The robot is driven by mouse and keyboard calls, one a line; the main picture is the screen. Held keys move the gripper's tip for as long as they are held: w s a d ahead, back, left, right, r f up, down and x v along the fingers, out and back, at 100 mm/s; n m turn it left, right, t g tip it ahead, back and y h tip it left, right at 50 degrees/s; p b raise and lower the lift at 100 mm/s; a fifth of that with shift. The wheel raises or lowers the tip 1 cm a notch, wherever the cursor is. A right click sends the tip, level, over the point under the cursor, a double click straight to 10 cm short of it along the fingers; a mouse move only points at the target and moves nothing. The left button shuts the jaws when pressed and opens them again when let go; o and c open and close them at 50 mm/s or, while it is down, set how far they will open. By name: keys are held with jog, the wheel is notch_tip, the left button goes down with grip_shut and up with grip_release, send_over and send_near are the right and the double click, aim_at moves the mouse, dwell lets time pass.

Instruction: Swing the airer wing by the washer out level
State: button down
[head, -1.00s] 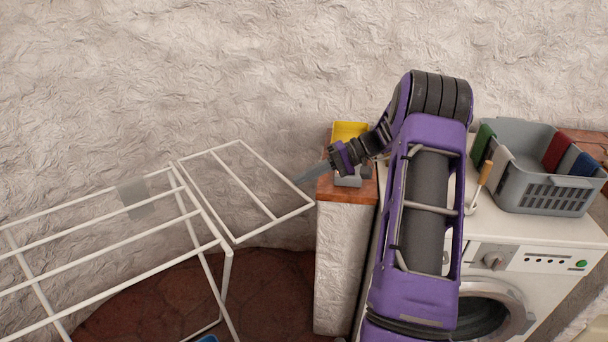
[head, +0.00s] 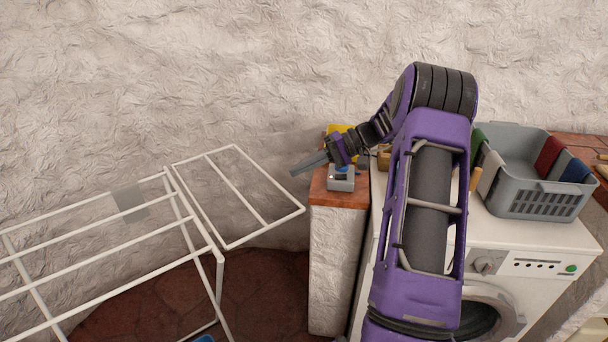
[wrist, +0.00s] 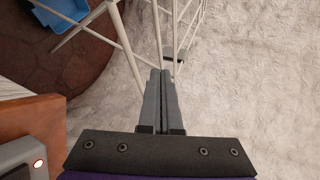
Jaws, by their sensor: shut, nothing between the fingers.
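The white wire airer (head: 82,258) stands at the left. Its wing by the washer (head: 250,204) sticks out to the right, roughly in line with the rack top; I cannot tell if it is exactly level. My gripper (head: 293,171) is shut and empty, pointing left. In the head view its tips appear just above the wing's outer end, apart from its bars. In the wrist view the shut fingers (wrist: 162,73) point at white airer bars (wrist: 122,40), which pass close beyond the tips. Contact cannot be made out there.
The washer (head: 520,240) stands at the right with a grey basket (head: 540,198) on top. A plastered pillar (head: 338,265) with a tiled top carries a grey box (head: 341,182) under my wrist. A rough wall lies behind. A blue item (wrist: 66,8) is on the floor.

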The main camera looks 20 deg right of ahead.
jog(key=v, duration=0.9)
jog(key=shift+d+f, duration=0.25)
jog(key=shift+d, duration=0.1)
